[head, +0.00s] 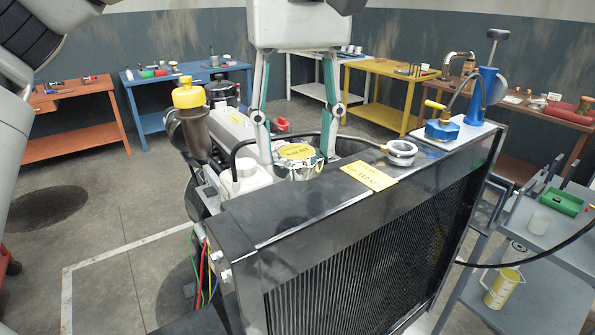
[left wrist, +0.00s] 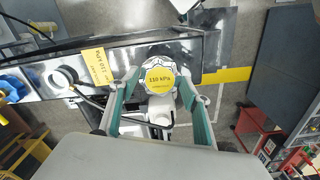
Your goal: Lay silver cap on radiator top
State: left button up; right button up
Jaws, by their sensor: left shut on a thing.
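The silver cap (head: 298,160) has a round yellow label, which reads 110 kPa on the cap in the left wrist view (left wrist: 160,79). My left gripper (head: 298,158) is shut on it, with one teal finger on each side. The cap is held level, label up, by the rear edge of the black radiator top (head: 275,205); its height above it is hard to tell. The open silver filler neck (head: 401,151) stands on the radiator top to the right of the cap.
A yellow tag (head: 369,176) lies by the filler neck. A blue hand pump (head: 442,130) with a hose stands at the radiator's right end. A white reservoir (head: 246,176) and a yellow-capped brown filter (head: 190,115) are left of the cap. The radiator top's left part is clear.

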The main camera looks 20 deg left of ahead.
aim_at(298, 173)
pick_arm(q)
jog(key=shift+f+b, duration=0.3)
jog(key=shift+f, duration=2.4)
jog(key=o, duration=1.8)
jog(key=shift+c, duration=0.2)
notch_tip(298, 173, up, 12)
jog(key=shift+r+p, duration=0.1)
jog(key=shift+p, duration=0.25)
